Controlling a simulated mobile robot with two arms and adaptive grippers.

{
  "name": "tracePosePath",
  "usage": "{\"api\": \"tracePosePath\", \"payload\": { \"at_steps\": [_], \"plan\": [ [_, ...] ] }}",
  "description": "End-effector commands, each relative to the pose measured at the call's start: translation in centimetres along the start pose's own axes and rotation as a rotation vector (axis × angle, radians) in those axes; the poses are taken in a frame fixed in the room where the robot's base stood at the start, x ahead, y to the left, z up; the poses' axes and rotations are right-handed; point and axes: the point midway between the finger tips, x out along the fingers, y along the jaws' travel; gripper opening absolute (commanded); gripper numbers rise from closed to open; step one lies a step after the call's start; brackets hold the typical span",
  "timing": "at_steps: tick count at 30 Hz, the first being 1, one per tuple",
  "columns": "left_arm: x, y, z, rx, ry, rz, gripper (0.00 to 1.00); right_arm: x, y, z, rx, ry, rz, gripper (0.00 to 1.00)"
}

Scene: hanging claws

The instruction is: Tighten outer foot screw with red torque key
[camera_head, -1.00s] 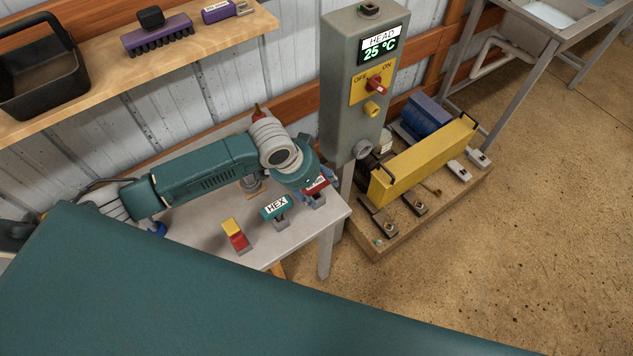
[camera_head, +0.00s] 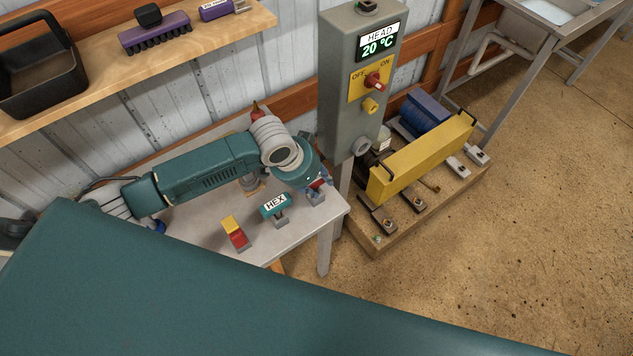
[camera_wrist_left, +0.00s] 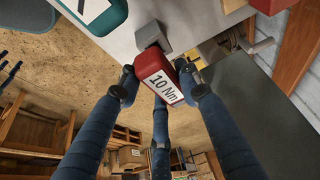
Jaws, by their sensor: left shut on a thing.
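The red torque key (camera_head: 318,183) stands in a grey holder near the right end of the grey table. My left gripper (camera_head: 321,188) reaches down over it and is shut on it. In the left wrist view the red key (camera_wrist_left: 158,72), labelled "10 Nm", sits between the fingers of my left gripper (camera_wrist_left: 160,80), its far end at a grey block (camera_wrist_left: 152,36). Foot brackets with screws (camera_head: 383,225) sit on the wooden base by the yellow machine (camera_head: 422,158); I cannot tell which is the outer foot screw. My right gripper is not in view.
A teal "HEX" key (camera_head: 275,205) and a yellow-and-red block (camera_head: 236,232) stand left of the red key. A grey control box (camera_head: 360,85) on a post rises just behind the table edge, reading 20 °C. A wooden shelf (camera_head: 90,82) crosses the upper left.

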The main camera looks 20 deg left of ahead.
Motion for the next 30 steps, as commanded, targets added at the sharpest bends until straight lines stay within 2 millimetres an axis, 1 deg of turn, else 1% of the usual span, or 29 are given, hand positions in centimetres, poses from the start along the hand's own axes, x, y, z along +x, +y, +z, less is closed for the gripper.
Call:
{"api": "tracePosePath", "payload": {
  "at_steps": [5, 8, 11, 21, 25, 30],
  "plan": [
    [-1.9, -0.1, -0.9, 0.002, 0.005, -0.003, 0.04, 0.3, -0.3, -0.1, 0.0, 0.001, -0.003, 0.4],
    [-3.6, -0.1, -1.7, 0.002, 0.006, -0.003, 0.04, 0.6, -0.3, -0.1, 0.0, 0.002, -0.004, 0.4],
    [-5.8, -0.1, -2.6, 0.003, 0.008, -0.003, 0.04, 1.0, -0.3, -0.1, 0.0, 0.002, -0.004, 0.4],
    [-14.0, -0.1, -6.0, 0.002, 0.007, -0.004, 0.04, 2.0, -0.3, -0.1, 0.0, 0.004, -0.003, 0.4],
    [-16.2, 0.0, -6.8, 0.001, 0.005, -0.002, 0.04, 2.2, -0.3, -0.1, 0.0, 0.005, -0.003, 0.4],
    [-17.7, 0.0, -7.4, 0.001, 0.002, 0.0, 0.04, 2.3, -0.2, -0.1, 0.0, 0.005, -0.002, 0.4]
  ]
}}
